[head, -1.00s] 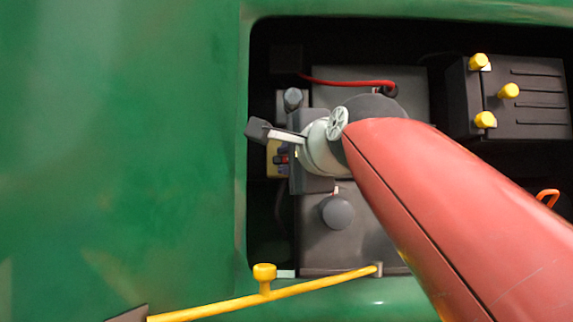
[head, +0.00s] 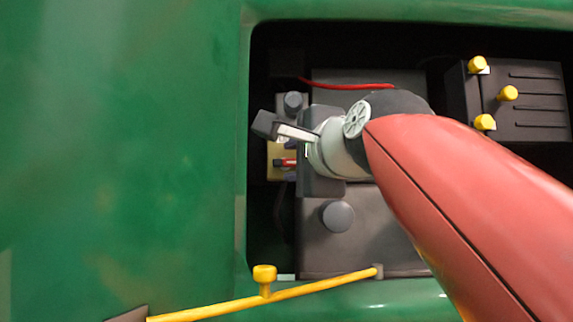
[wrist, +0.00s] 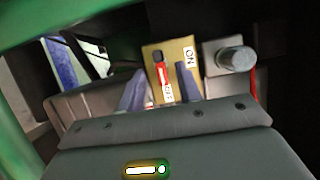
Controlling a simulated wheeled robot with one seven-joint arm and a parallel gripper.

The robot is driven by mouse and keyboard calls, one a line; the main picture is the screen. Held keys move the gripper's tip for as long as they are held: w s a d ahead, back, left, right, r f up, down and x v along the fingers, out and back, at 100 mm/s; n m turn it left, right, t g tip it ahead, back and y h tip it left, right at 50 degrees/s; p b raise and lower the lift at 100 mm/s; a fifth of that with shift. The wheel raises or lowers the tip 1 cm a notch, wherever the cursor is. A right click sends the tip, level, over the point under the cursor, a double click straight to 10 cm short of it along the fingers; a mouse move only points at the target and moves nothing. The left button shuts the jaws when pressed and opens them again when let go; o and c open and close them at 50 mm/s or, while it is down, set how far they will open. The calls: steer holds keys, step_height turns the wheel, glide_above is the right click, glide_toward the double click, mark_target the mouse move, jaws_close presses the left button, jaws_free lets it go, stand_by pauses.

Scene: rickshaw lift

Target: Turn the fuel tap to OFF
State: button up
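The fuel tap is a red lever (wrist: 162,75) with a dark end on a yellow plate (wrist: 180,50). A white ON label (wrist: 189,57) sits on the plate's right; a second small label (wrist: 168,92), partly hidden, is near the lever's lower end. The lever also shows in the head view (head: 288,162), left of my wrist. My gripper (wrist: 161,71) has its two bluish fingers apart. In the wrist view the lever shows between them, with gaps on both sides; I cannot tell their depth relative to it.
A grey cylindrical knob (wrist: 237,60) stands right of the plate. The green body panel (head: 120,150) edges the dark bay. A yellow bar (head: 330,284) crosses below. A dark box with yellow knobs (head: 525,105) is at right, and a red cable (head: 350,86) runs above my wrist.

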steer(key=v, duration=0.4)
steer(key=shift+s+d, duration=0.15)
steer(key=shift+s, duration=0.25)
